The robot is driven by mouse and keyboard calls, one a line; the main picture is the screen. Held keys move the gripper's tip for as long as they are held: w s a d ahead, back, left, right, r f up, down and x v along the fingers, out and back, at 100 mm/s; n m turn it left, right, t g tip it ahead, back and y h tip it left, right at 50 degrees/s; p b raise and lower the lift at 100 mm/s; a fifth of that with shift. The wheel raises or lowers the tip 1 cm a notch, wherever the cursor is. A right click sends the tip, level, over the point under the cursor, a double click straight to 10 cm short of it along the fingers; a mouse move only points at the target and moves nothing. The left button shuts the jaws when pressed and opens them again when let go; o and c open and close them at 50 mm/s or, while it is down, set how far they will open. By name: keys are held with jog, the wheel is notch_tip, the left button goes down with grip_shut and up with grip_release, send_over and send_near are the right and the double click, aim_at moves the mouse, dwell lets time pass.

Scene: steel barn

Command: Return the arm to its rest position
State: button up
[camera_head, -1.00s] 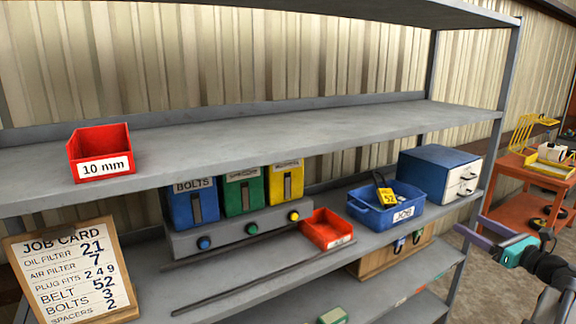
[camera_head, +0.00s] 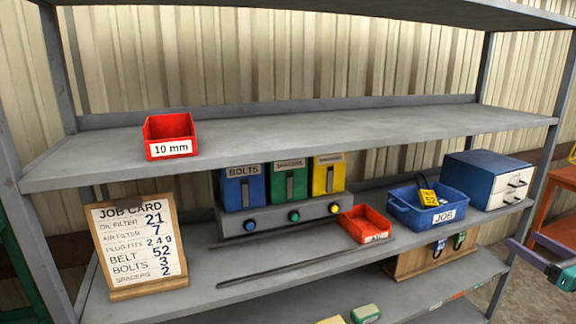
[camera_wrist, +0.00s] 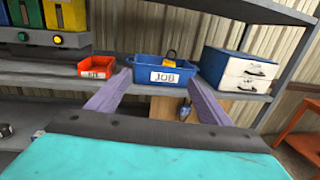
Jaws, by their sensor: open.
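My gripper (camera_wrist: 157,88) shows in the wrist view with its two purple fingers spread apart and nothing between them. It faces the shelf from a distance, with the blue JOB bin (camera_wrist: 150,68) beyond the fingertips. In the head view only a purple finger and a bit of the teal body of my gripper (camera_head: 545,262) show at the right edge. The JOB bin (camera_head: 405,212) stands on the middle shelf and holds a black item with a yellow tag marked 52 (camera_head: 429,198).
A grey steel shelf (camera_head: 300,133) fills the view. It carries red bins (camera_head: 170,148), the bolts dispensers (camera_head: 242,190), a job card (camera_head: 136,246) and a blue drawer cabinet (camera_head: 487,180). An orange cart (camera_head: 557,222) stands at the right. Open floor lies between shelf and cart.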

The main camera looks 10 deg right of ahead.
jog(key=w+a+f+n+g+y, duration=0.1)
jog(key=w+a+f+g+y, duration=0.15)
jog(key=w+a+f, duration=0.7)
jog(key=w+a+f+n+g+y, duration=0.1)
jog(key=w+a+f+y, duration=0.45)
jog(key=a, duration=0.75)
jog(key=a+f+n+g, duration=0.5)
jog(key=a+f+g, duration=0.2)
jog(key=a+f, duration=1.7)
jog(key=s+a+f+n+g+h, duration=0.2)
jog(key=s+a+f+n+g, duration=0.85)
jog(key=s+a+f, duration=1.1)
jog(key=s+d+f+n+g+h, duration=0.15)
jog(key=s+n, duration=0.25)
jog(key=s, duration=0.4)
jog(key=s+d+f+n+g+h, duration=0.1)
jog(key=s+d+f+n+h, duration=0.2)
jog(key=s+d+n+h, duration=0.3)
jog(key=s+d+n, duration=0.2)
jog(key=d+n, duration=0.3)
jog(key=n, duration=0.2)
jog(key=shift+f, duration=0.15)
